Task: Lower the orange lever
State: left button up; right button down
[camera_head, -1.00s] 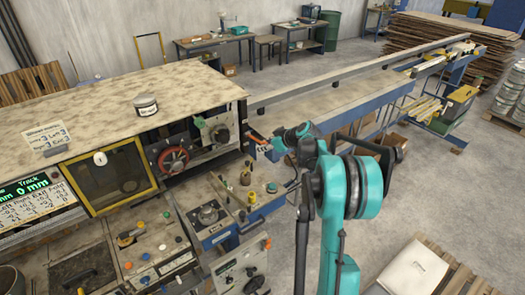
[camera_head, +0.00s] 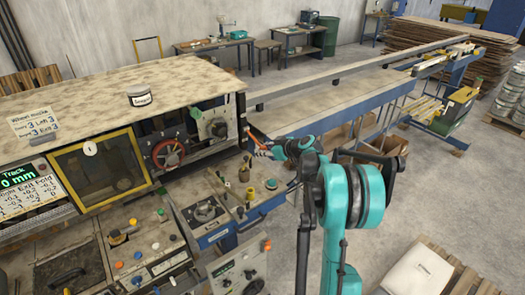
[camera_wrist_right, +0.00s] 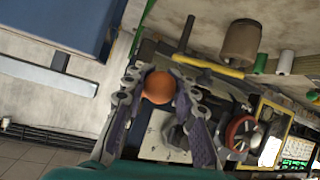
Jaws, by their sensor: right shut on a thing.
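The orange lever (camera_head: 256,140) sticks out from the right end of the machine, to the right of the dial panel. In the head view it slopes down to the right toward my right gripper (camera_head: 271,151). The right wrist view shows the lever's round orange knob (camera_wrist_right: 158,88) between the two fingers of the right gripper (camera_wrist_right: 160,82), which is shut on it. The fingers hide part of the lever's outer end in the head view. My left gripper is in neither view.
A red handwheel (camera_head: 167,153) and dial panel (camera_head: 216,127) are left of the lever. Below is a control table (camera_head: 230,213) with knobs. A long blue-framed conveyor (camera_head: 340,97) runs behind.

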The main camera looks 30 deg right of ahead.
jog(key=shift+f, duration=0.1)
jog(key=c, duration=1.2)
grip_release()
jog(key=shift+s, duration=0.1)
jog(key=shift+d, duration=0.1)
jog(key=v, duration=1.2)
